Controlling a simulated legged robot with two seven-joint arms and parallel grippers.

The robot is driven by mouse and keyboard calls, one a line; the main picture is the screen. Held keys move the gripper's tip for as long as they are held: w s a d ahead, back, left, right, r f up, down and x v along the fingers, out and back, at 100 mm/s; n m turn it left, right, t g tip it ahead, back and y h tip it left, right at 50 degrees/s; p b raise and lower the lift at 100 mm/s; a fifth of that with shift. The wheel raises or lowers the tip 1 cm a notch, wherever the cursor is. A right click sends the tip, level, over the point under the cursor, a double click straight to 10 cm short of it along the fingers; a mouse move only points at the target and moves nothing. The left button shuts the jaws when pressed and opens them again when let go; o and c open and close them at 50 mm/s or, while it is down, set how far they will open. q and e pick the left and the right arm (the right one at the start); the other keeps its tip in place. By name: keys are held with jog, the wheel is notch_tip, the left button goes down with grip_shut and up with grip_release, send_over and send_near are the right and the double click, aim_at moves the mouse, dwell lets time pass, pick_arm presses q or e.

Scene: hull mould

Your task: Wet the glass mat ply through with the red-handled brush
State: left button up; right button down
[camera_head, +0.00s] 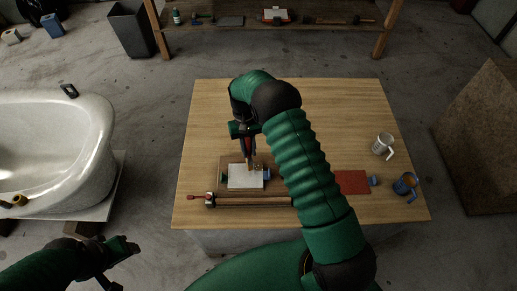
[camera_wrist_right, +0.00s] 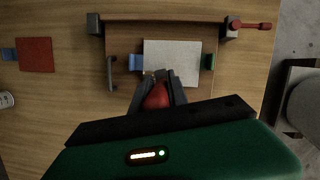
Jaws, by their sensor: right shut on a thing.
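The glass mat ply (camera_head: 245,177) is a white rectangular sheet lying on a brown board (camera_head: 223,187) near the table's front left; it also shows in the right wrist view (camera_wrist_right: 172,52). My right gripper (camera_head: 249,152) points down just over the ply's far edge. In the right wrist view my right gripper (camera_wrist_right: 157,88) is shut on the brush's red handle (camera_wrist_right: 157,98). The tan bristles (camera_head: 257,167) hang at the ply's far right corner; I cannot tell whether they touch it. My left gripper (camera_head: 122,250) hangs left of the table, away from the ply; its jaw opening is unclear.
Small blue (camera_wrist_right: 135,62) and green (camera_wrist_right: 209,61) blocks flank the ply. A bar with a red handle (camera_head: 196,196) lies in front. The table's far half is clear.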

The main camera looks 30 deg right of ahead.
jog(key=shift+w+a, duration=0.35)
jog(key=shift+a, duration=0.4)
jog(key=shift+d+f, duration=0.1)
jog(key=shift+f, duration=0.05)
jog(key=shift+f+b, duration=0.4)
jog(key=shift+f, duration=0.15)
jog(key=s+p, duration=0.1)
jog(key=s+r+p, duration=0.1)
jog(key=s, duration=0.1)
jog(key=s+d+p, duration=0.1)
jog(key=s, duration=0.1)
jog(key=shift+r+p, duration=0.25)
jog(key=shift+p, duration=0.15)
jog(key=shift+f, duration=0.1)
